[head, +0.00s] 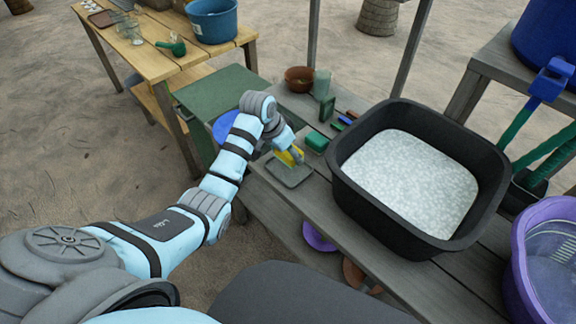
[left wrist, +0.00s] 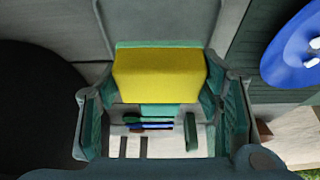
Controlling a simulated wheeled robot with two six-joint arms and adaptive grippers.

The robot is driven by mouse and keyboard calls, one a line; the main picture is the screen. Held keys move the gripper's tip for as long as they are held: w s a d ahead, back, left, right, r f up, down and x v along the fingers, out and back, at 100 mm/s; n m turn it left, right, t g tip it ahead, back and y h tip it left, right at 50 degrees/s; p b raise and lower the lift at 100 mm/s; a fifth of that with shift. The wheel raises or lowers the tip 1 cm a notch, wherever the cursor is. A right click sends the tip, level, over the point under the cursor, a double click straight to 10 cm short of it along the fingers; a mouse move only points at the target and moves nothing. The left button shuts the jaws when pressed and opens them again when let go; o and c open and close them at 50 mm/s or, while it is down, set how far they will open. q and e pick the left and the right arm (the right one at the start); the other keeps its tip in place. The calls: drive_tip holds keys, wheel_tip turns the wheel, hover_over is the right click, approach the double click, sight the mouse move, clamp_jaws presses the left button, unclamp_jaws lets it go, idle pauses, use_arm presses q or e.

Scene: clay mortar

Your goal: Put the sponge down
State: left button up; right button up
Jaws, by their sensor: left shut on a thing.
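The sponge (head: 289,157) is a yellow block with a thin green layer that shows in the left wrist view (left wrist: 160,75). My left gripper (head: 287,150) is shut on it, with one finger at each side of the sponge. The sponge is over or just at a flat grey-green tray (head: 287,180) on the grey plank bench. I cannot tell whether it touches the tray. My right gripper is out of view.
A large black tub (head: 487,190) with pale, foamy-looking contents stands right of the tray. A green block (head: 316,141) and a brown bowl (head: 299,80) are behind. A purple basin (head: 545,262) stands at the right. A blue plate (head: 226,127) lies to the left.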

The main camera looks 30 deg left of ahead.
sight(287, 169)
use_arm(q)
wheel_tip(287, 169, down, 4)
drive_tip(key=shift+s+f+b, duration=0.15)
drive_tip(key=shift+f+b, duration=0.05)
drive_tip(key=shift+b, duration=0.45)
drive_tip(key=shift+f, duration=0.15)
drive_tip(key=o, duration=0.8)
drive_tip(key=shift+o, duration=0.2)
drive_tip(key=shift+f, duration=0.1)
drive_tip(key=p+v, duration=0.4)
drive_tip(key=v, duration=0.8)
drive_tip(key=shift+r, duration=0.4)
